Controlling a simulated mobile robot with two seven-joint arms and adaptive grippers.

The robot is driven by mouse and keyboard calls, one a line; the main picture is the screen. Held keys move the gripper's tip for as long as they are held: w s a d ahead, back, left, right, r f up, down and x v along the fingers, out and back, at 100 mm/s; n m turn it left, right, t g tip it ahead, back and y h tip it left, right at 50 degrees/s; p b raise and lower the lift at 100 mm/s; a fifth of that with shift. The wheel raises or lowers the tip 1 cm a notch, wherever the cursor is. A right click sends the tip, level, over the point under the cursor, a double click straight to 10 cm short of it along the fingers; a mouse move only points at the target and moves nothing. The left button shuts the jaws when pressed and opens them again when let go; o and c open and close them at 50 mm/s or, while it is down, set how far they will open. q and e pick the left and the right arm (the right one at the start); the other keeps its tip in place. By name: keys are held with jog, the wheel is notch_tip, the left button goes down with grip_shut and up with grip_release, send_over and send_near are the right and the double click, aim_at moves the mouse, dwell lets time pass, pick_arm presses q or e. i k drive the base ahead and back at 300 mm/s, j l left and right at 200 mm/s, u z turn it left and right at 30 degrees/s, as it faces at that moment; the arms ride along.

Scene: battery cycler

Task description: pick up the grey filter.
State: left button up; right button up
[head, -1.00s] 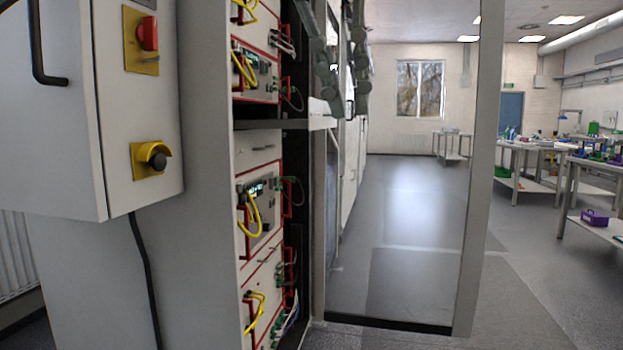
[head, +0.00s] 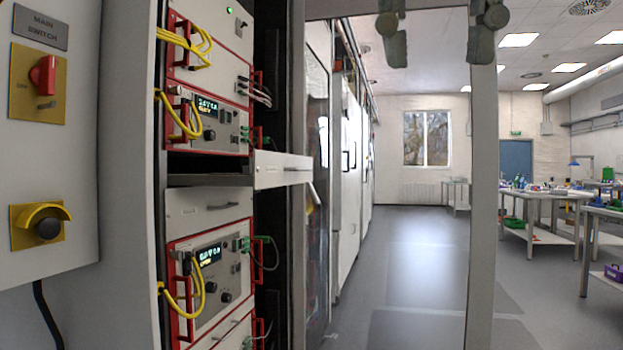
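I cannot make out a grey filter in the head view. My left gripper (head: 439,50) hangs in from the top edge, right of the cabinet rack. Its two grey-green fingers are wide apart with nothing between them. The rest of this gripper is cut off by the top edge. My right gripper is not in view.
The rack at left holds red-framed units (head: 210,260) with yellow cables. A pale shelf (head: 282,170) sticks out between them. A main switch panel (head: 40,82) is at far left. A grey upright post (head: 483,200) stands right of centre. Worktables (head: 540,195) are at right; the floor aisle (head: 410,245) is clear.

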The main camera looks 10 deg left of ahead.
aim_at(244, 170)
jog(key=i+l+z, duration=0.1)
jog(key=i, duration=0.35)
jog(key=i+l+z, duration=0.1)
jog(key=i+l, duration=0.2)
jog(key=i, duration=0.15)
jog(key=i+l+z, duration=0.1)
jog(key=i, duration=0.4)
jog(key=i+u, duration=0.75)
jog(key=u, duration=0.15)
jog(key=i+l+u, duration=0.25)
jog(key=u, duration=0.15)
jog(key=i+u, duration=0.2)
jog(key=u, duration=0.2)
jog(key=i+u, duration=0.2)
jog(key=u, duration=0.2)
jog(key=i+l+u, duration=0.15)
jog(key=u, duration=0.25)
jog(key=i+l+u, duration=0.15)
jog(key=u, duration=0.25)
jog(key=i+l+u, duration=0.35)
jog(key=k+l, duration=0.05)
